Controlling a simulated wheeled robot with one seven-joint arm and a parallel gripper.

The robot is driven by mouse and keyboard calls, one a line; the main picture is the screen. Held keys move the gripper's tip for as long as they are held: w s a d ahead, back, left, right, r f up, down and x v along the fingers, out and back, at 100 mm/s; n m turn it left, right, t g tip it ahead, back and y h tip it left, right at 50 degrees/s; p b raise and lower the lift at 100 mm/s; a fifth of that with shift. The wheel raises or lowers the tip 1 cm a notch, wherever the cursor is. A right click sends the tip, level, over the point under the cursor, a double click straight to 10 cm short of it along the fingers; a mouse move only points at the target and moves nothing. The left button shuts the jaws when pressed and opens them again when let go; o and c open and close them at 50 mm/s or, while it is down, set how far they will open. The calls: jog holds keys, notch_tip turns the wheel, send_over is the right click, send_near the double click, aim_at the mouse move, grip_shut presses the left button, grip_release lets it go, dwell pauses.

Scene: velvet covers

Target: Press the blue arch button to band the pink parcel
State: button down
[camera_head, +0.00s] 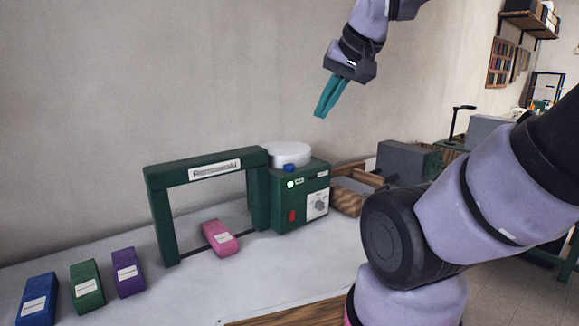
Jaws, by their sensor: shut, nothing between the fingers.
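A green banding machine with an arch (160,210) stands on the pale table. The pink parcel (219,239) lies on the table under the arch, toward its right leg. A blue button (289,168) sits on top of the green control box (283,220) at the arch's right, in front of a white round drum. My gripper (320,116), with teal fingers, is shut and empty. It hangs in the air above and to the right of the blue button, apart from it.
Blue (38,299), green (86,287) and purple (127,272) parcels stand in a row at the left. A wooden tray (349,198) and grey machine (408,162) stand to the right.

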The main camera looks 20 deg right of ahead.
dwell(0.6)
jog(key=n+t+h, duration=0.2)
jog(key=n, duration=1.2)
send_over(289, 167)
jog(key=d, duration=0.1)
notch_tip(289, 167, down, 14)
jog(key=shift+w+r, duration=0.2)
jog(key=shift+w, duration=0.2)
jog(key=shift+f, duration=0.1)
jog(key=shift+m, duration=0.3)
jog(key=shift+f, duration=4.3)
jog(key=shift+f, duration=0.4)
